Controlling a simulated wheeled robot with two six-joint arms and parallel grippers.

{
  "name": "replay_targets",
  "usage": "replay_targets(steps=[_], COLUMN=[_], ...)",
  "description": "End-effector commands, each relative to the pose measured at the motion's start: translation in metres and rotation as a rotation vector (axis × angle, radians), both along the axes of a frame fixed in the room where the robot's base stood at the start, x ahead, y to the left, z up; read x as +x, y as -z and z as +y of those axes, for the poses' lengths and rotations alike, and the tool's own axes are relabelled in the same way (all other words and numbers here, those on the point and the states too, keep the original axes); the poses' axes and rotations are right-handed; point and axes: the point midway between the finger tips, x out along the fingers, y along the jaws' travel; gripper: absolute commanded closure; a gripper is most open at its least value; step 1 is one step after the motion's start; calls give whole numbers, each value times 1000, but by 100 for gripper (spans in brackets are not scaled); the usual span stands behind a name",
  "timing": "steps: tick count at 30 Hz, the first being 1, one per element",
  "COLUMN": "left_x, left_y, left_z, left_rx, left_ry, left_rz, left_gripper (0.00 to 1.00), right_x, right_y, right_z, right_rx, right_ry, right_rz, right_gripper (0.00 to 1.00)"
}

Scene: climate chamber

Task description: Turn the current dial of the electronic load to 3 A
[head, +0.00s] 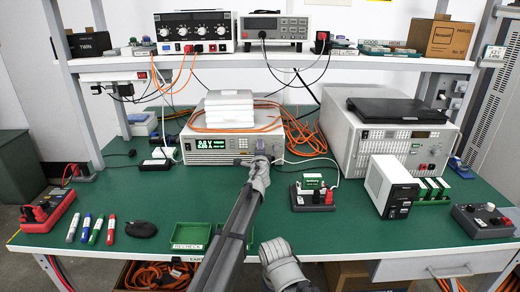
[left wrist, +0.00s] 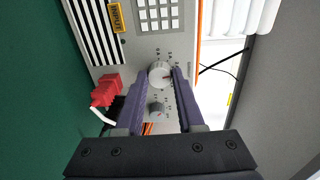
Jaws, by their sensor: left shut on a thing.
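The electronic load (head: 228,148) stands at the back of the green bench with a lit green display (head: 211,144); its digits are too small to read surely. My left gripper (head: 260,150) reaches its front panel at the right side. In the left wrist view, the left gripper (left wrist: 159,76) has its two purple fingers on either side of the larger round pale dial (left wrist: 159,74) and is shut on it. A smaller grey knob (left wrist: 157,108) lies between the fingers, nearer the palm.
White blocks (head: 229,108) and orange cable lie on top of the load. A red plug (left wrist: 106,87) with a white lead sits in the panel beside the fingers. A small terminal box (head: 313,195) and a large grey instrument (head: 350,140) stand to the right.

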Motion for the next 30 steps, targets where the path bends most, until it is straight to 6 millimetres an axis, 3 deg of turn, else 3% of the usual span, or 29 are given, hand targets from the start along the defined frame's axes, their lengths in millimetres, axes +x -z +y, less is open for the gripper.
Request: replay_targets(steps=[15,30], left_x=[-1,-1], left_y=[0,0], left_z=[-2,-2], left_rx=[385,503], left_ry=[1,0], left_rz=[0,0], left_gripper=[100,100], right_x=[0,0], right_y=[0,1], right_z=[0,0], right_rx=[0,0], right_ry=[0,0], right_rz=[0,0], right_gripper=[100,100])
